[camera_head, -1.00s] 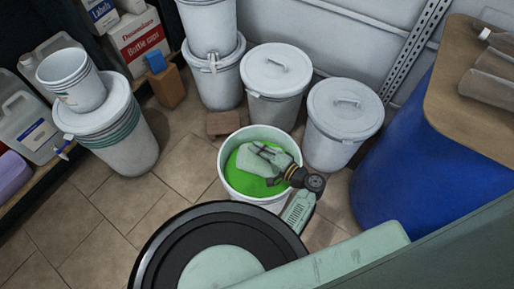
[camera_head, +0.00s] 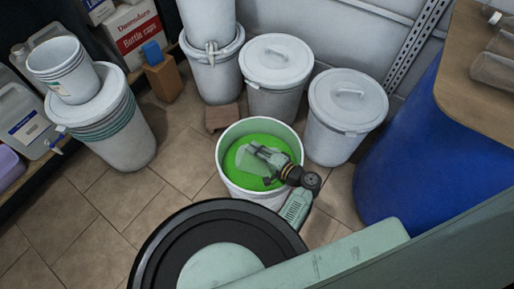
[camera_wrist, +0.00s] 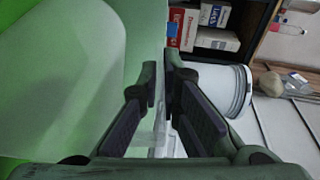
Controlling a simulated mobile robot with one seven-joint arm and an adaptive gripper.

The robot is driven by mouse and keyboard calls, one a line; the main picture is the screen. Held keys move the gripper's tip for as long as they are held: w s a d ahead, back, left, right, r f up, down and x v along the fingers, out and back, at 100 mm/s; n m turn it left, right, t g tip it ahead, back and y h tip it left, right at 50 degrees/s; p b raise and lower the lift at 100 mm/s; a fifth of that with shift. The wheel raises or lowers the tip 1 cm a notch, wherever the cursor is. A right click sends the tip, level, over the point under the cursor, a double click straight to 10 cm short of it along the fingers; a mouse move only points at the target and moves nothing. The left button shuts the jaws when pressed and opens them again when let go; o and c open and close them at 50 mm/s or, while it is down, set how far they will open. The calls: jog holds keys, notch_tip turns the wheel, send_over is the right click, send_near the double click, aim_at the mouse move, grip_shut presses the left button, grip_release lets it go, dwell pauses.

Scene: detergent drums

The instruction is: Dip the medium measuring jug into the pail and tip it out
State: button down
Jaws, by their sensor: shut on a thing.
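The white pail (camera_head: 226,146) stands on the floor in the middle of the head view and holds bright green liquid (camera_head: 236,158). My gripper (camera_head: 262,161) reaches into the pail's mouth from the right and is shut on a clear measuring jug (camera_head: 247,169). The jug shows only as a faint, see-through shape beside the fingers, over the green. Its fill and exact tilt cannot be told. In the wrist view my fingers (camera_wrist: 163,88) close on a thin clear part (camera_wrist: 160,127), and pale green fills the left side.
Lidded white bins (camera_head: 277,75) (camera_head: 347,105) stand behind the pail. A small brown block (camera_head: 222,117) lies behind its rim. A blue drum (camera_head: 405,150) is at the right, and a bin with stacked small buckets (camera_head: 65,69) at the left. Tiled floor left of the pail is clear.

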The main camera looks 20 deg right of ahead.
aim_at(242, 152)
jog(key=shift+w+a+f+n+g+h+p, duration=0.2)
jog(key=shift+w+a+f+g+h+p, duration=0.2)
jog(key=shift+w+a+f+g+p, duration=0.15)
jog(key=shift+w+a+f+n+g+h+p, duration=0.2)
jog(key=shift+w+a+f+g+h+p, duration=0.2)
jog(key=shift+a, duration=0.25)
jog(key=shift+w+a+f+g+h+p, duration=0.2)
jog(key=shift+a+f+g+p, duration=0.1)
jog(key=shift+f, duration=0.25)
jog(key=shift+w+a+f+g+h+p, duration=0.1)
jog(key=shift+a+f+g+h+p, duration=0.15)
jog(key=shift+f, duration=0.25)
jog(key=shift+w+a+r+n+g+h+p, duration=0.2)
jog(key=shift+r+h+p, duration=0.15)
jog(key=shift+p, duration=0.5)
jog(key=shift+w+a+r+n+g+h+p, duration=0.15)
jog(key=shift+r+p, duration=0.25)
jog(key=shift+p, duration=0.4)
dwell(4.1)
